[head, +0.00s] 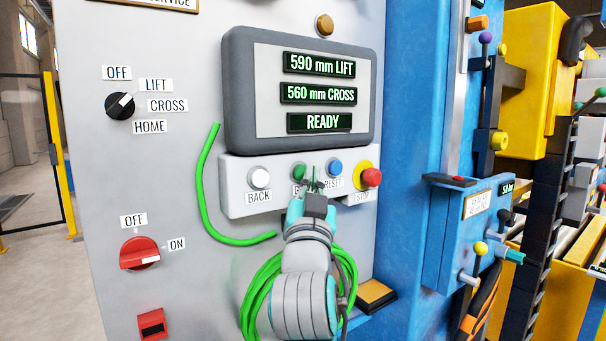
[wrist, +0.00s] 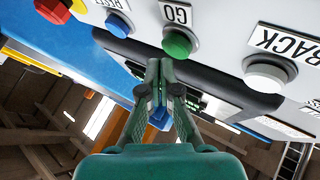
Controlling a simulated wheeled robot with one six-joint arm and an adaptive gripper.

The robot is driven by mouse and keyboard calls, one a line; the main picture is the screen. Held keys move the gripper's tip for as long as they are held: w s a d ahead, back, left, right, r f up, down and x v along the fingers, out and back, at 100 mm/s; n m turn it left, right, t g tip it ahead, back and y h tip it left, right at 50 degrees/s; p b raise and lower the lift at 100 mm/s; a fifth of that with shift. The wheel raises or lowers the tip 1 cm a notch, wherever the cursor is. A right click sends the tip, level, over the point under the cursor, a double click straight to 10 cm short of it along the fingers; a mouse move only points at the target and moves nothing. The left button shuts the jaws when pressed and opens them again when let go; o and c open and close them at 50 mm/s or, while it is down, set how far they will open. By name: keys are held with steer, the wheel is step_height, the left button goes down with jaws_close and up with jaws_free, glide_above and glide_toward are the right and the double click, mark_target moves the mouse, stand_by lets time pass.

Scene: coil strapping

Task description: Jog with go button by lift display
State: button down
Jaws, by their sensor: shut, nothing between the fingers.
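The green GO button (head: 299,172) is on the light button box below the display, partly hidden by my gripper (head: 314,182). It also shows in the wrist view (wrist: 177,43), just beyond my closed fingertips (wrist: 160,66). I cannot tell whether they touch it. The display (head: 320,92) reads 590 mm LIFT, 560 mm CROSS and READY. The black selector knob (head: 120,106) at the left has LIFT, CROSS, HOME and OFF labels; its pointer is toward the upper right, near LIFT.
The white BACK button (head: 259,178) is left of GO; the blue RESET button (head: 335,167) and red STOP button (head: 371,177) are to its right. A green cable (head: 205,190) hangs on the panel. A red ON/OFF switch (head: 139,253) is lower left.

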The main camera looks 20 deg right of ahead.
steer(key=shift+s, duration=0.2)
steer(key=s, duration=0.1)
steer(key=s+d, duration=0.1)
steer(key=s, duration=0.2)
steer(key=shift+s+d, duration=0.3)
steer(key=shift+d, duration=0.05)
stand_by(0.3)
